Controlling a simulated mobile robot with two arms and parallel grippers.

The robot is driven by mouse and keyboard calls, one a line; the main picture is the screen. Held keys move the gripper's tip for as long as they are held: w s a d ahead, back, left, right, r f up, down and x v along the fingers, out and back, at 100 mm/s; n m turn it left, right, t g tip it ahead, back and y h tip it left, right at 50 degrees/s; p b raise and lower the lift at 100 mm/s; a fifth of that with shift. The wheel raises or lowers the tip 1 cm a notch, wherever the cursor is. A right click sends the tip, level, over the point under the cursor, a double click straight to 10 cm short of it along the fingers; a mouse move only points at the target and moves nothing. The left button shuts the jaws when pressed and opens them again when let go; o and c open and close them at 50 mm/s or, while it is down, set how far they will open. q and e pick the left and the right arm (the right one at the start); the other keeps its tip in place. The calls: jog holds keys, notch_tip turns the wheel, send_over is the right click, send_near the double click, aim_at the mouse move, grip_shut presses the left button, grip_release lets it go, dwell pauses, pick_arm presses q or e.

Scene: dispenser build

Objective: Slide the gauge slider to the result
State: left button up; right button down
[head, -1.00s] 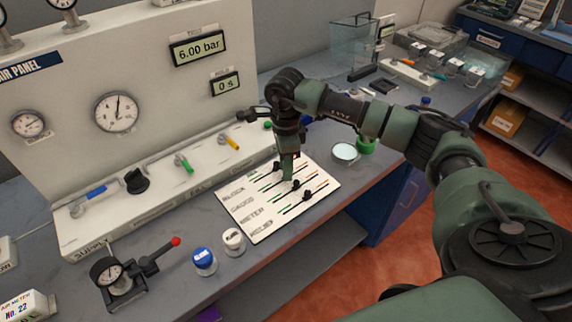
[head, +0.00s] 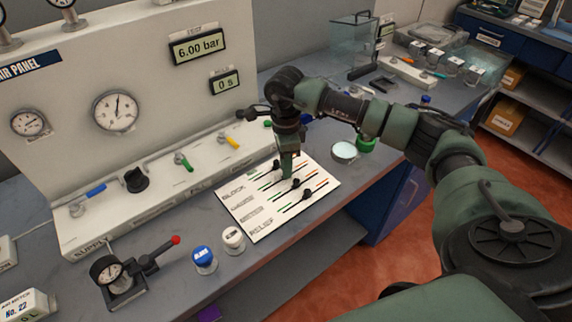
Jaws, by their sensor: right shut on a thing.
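A white slider board (head: 243,224) lies on the bench with labelled rows of coloured tracks, the lower ones readable as METER and RELIEF. My right gripper (head: 287,174) points down onto the second row from the back, the gauge row. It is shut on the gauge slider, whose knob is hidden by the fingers. Black knobs show on the rows around it: the back slider (head: 277,164), the meter slider (head: 295,184) and the relief slider (head: 306,194). My left gripper is out of view.
The air panel (head: 150,75) stands behind, with a pressure display (head: 199,47) reading 6.00 bar and a timer (head: 225,82) reading 0 s. Blue-topped (head: 204,258) and white-topped (head: 233,239) jars stand left of the board. A round dish (head: 344,152) is to its right.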

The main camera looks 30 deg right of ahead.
jog(key=shift+a, duration=0.1)
dwell(0.7)
jog(key=a+b, duration=0.1)
jog(key=a, duration=0.5)
jog(key=shift+s, duration=0.15)
jog(key=shift+s+a, duration=0.1)
jog(key=shift+a, duration=0.25)
jog(key=c, duration=1.6)
grip_release()
jog(key=shift+c, duration=0.2)
jog(key=shift+a, duration=0.1)
